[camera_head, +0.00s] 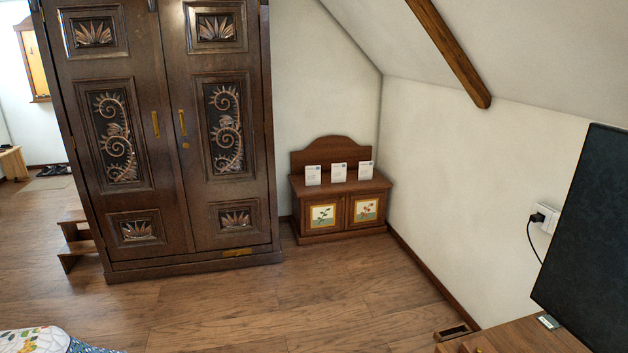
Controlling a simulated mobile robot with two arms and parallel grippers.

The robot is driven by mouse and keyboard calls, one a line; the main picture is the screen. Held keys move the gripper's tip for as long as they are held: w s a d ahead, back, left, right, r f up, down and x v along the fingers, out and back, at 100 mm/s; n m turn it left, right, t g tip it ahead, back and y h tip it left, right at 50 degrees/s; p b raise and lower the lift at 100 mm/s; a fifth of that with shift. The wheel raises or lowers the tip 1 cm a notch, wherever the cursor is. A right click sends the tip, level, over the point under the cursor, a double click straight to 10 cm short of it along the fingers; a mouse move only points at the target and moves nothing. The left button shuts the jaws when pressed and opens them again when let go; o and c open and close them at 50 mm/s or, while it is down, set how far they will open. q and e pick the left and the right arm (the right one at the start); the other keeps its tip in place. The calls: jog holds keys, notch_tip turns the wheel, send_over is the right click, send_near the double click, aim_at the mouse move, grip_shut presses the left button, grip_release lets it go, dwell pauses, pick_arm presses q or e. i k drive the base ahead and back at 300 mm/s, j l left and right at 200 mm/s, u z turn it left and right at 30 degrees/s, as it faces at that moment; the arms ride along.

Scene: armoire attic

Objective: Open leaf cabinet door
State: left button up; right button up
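A small brown wooden cabinet (340,191) stands in the corner, right of the armoire. Its two low doors are shut. The left door (323,215) has a white tile with a green leafy plant, and the right door (366,209) has a tile with a reddish and green plant. Three white cards (339,172) stand on its top. A large dark armoire (160,130) with carved leaf and fern panels stands at the left. Its two tall doors are shut, with brass handles near the middle. Neither of my grippers is in view.
The wooden floor (300,300) in front of both cabinets is clear. A wooden desk (530,338) with a dark screen (590,230) is at the lower right. Patterned fabric (35,340) is at the lower left. Small wooden steps (75,240) stand left of the armoire.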

aim_at(321, 214)
jog(key=i, duration=4.5)
